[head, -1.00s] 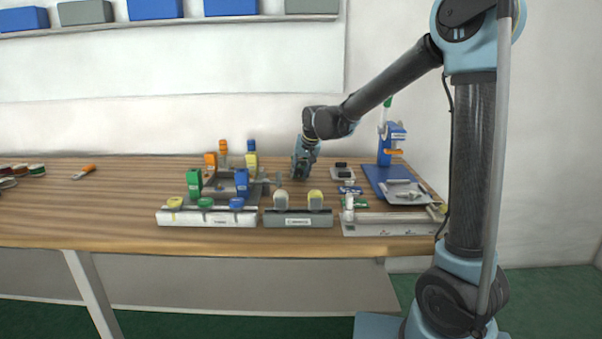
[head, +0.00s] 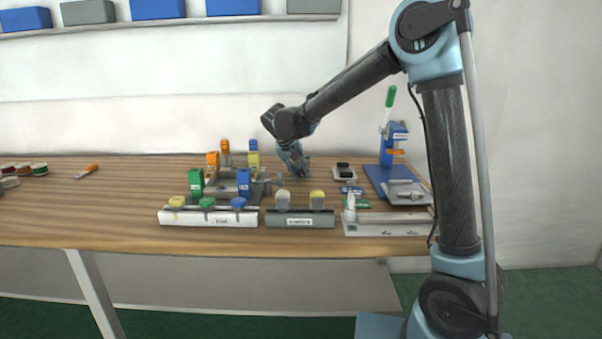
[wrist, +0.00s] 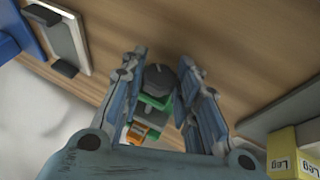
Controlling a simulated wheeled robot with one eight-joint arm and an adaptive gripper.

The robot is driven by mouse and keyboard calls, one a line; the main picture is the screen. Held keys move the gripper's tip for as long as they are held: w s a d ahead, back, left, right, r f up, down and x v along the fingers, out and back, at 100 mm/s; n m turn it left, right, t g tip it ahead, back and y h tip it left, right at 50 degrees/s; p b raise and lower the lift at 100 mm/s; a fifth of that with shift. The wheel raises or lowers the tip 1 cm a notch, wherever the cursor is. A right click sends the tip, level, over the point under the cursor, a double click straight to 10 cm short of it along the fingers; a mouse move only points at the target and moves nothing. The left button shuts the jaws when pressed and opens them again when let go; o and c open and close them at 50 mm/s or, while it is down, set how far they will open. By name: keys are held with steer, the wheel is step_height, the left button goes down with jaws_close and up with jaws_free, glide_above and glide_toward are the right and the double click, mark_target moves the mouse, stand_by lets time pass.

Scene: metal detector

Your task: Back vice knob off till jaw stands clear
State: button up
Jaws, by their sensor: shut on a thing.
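My gripper (head: 303,173) is over the back middle of the bench, right of a grey vice-like fixture (head: 222,186) with a rod (head: 266,180) on its right side. In the wrist view my two fingers (wrist: 162,84) stand either side of a dark grey faceted piece (wrist: 158,77), shut on it. Green (wrist: 152,103) and orange (wrist: 141,131) parts show behind it, between the fingers. I cannot tell whether this piece is the vice knob. The jaw gap is too small to make out.
Green (head: 196,183), blue (head: 244,183), orange and yellow (wrist: 293,150) blocks stand around the fixture. A small tray (head: 343,173) with black pieces lies right of my gripper. A blue press (head: 391,150) stands farther right. Labelled racks (head: 208,218) line the front; the bench's left is mostly clear.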

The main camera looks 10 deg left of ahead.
steer(key=shift+h, duration=0.5)
steer(key=o, duration=1.1)
steer(key=shift+c, duration=0.2)
steer(key=v, duration=1.2)
steer(key=shift+s+f, duration=0.1)
steer(key=shift+f, duration=0.05)
